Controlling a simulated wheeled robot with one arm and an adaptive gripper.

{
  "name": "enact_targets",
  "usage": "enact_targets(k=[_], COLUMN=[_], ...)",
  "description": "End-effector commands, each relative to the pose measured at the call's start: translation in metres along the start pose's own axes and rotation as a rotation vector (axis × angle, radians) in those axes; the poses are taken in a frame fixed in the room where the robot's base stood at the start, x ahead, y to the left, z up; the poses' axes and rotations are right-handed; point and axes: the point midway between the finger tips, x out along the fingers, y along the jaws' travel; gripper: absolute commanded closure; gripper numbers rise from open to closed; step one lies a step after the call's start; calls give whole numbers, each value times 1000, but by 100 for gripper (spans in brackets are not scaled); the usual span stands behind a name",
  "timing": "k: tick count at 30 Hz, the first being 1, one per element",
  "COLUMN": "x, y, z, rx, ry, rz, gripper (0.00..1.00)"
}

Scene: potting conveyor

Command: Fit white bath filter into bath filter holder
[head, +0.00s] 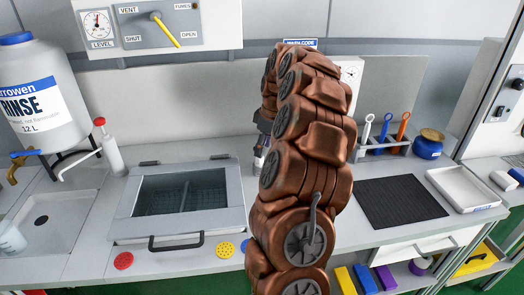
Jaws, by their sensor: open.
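My copper arm rises through the middle of the head view. My gripper (260,149) shows only as a dark sliver at the arm's left edge, over the back of the counter; its fingertips are mostly hidden, and nothing is visibly held in it. I cannot pick out a white bath filter or its holder for certain. A small white block-like piece (503,180) lies at the far right edge, but I cannot tell what it is. A sunken bath with a clear lid (182,196) and black handle is left of the arm.
Red (123,261) and yellow (223,250) perforated discs lie at the counter's front edge. A rinse jug (42,98) stands left. Right of the arm are a black mat (400,202), a white tray (466,188), a tool rack (382,146) and a blue jar (429,145).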

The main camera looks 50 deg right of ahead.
Motion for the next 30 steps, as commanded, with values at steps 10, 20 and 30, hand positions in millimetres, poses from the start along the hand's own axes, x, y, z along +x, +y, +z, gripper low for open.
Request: enact_targets(k=[10, 20, 30], x=[-66, -95, -98], y=[2, 1, 0], z=[-1, 0, 0], rx=[0, 0, 0], ry=[4, 3, 1], rz=[8, 5, 2], gripper=[43, 43, 43])
